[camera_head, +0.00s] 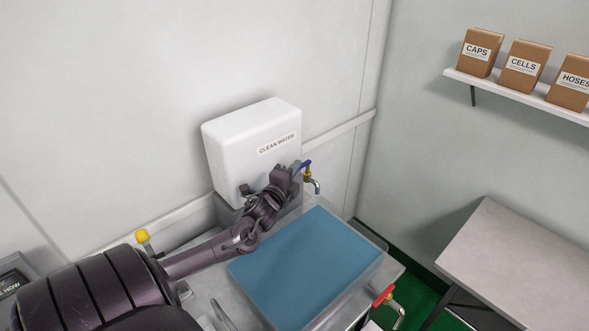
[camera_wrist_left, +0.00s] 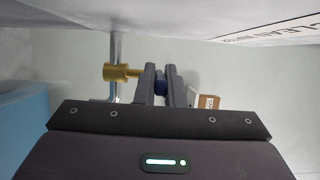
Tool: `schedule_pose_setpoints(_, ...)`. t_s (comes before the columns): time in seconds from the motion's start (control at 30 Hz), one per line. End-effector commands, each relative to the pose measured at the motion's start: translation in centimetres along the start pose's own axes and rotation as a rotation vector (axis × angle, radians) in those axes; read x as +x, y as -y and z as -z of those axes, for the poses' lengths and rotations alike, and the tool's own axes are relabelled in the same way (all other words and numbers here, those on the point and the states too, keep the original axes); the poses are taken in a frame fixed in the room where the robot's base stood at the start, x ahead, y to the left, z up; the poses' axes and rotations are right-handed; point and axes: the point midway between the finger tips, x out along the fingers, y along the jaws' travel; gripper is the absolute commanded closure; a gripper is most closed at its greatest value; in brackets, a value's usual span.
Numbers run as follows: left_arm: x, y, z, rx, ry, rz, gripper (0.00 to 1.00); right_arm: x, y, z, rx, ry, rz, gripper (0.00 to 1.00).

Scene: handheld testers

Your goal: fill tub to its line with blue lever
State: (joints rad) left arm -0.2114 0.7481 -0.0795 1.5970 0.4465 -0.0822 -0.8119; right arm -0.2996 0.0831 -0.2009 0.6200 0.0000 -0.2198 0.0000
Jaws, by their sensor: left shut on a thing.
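The blue lever (camera_head: 305,166) sits on a brass tap at the right side of the white tank labelled CLEAN WATER (camera_head: 235,155). My left gripper (camera_head: 297,171) is shut on it; in the left wrist view the blue lever (camera_wrist_left: 160,82) shows between the two fingers, beside the brass tap body (camera_wrist_left: 120,72). The tap's spout (camera_head: 317,187) points down by the tub's far edge. I cannot make out a stream from it. The pale grey tub (camera_head: 394,266) holds a broad blue water surface (camera_head: 305,262). I cannot make out a fill line. My right gripper is not in view.
A second tap with a red lever (camera_head: 383,294) is at the tub's near right. A yellow knob (camera_head: 142,237) stands behind my left arm. A grey table (camera_head: 525,255) is at the right, below a shelf (camera_head: 510,88) with boxes labelled CAPS, CELLS and HOSES.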

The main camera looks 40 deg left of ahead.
Motion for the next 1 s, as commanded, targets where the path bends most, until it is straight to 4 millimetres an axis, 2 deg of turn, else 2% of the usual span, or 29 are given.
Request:
schedule_pose_setpoints(0.37,-0.2,0.0,0.5,-0.006,0.098,0.000,1.00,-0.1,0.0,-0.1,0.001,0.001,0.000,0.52)
schedule_pose_setpoints(1.0,-0.2,-0.1,3.2,-0.005,0.593,-0.004,1.00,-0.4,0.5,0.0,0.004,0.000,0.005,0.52)
